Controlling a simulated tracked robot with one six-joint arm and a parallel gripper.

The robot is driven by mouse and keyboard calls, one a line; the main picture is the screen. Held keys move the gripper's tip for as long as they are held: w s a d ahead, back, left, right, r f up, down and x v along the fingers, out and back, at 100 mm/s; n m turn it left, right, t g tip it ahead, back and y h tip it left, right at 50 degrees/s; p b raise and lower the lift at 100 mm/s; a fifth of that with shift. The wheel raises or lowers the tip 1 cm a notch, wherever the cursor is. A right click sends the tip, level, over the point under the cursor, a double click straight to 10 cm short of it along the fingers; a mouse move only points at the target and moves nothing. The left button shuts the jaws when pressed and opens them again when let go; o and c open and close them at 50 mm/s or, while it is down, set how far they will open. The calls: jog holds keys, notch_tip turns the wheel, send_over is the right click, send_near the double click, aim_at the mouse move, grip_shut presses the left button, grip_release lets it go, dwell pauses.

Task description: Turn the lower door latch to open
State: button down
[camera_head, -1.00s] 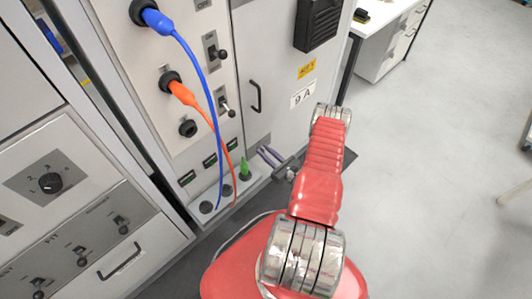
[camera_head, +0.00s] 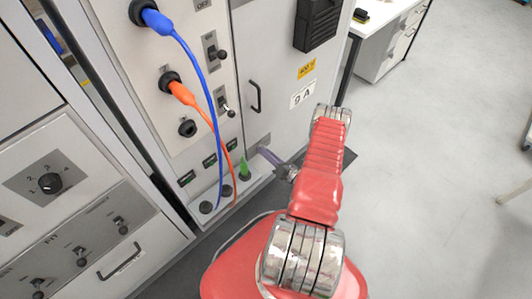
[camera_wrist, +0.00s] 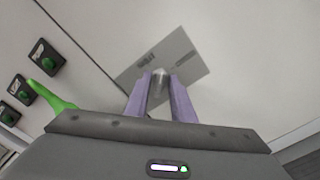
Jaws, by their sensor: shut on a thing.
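The lower door latch (camera_wrist: 160,75) is a small bright metal piece on a grey rectangular plate (camera_wrist: 189,65) near the bottom of the cabinet door. My gripper (camera_wrist: 160,83) has its two purple fingers on either side of the latch and is shut on it. The fingers hide part of the latch and plate. In the head view my gripper (camera_head: 263,151) reaches the low edge of the door, where the plate (camera_head: 264,142) shows just above it. The latch itself is too small to make out there.
A black door handle (camera_head: 256,97) is higher on the door (camera_head: 283,80). Blue (camera_head: 210,95) and orange (camera_head: 208,112) cables hang nearby. The floor to the right is open.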

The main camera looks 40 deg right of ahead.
jog(key=m, duration=0.8)
jog(key=shift+d+f+m, duration=0.2)
jog(key=shift+m, duration=0.2)
jog(key=c, duration=1.8)
grip_release()
jog(key=shift+a+f, duration=0.1)
jog(key=shift+c, duration=0.2)
jog(key=shift+s, duration=0.15)
jog(key=s, duration=1.3)
jog(key=shift+s, duration=0.25)
jog(key=shift+d, duration=0.2)
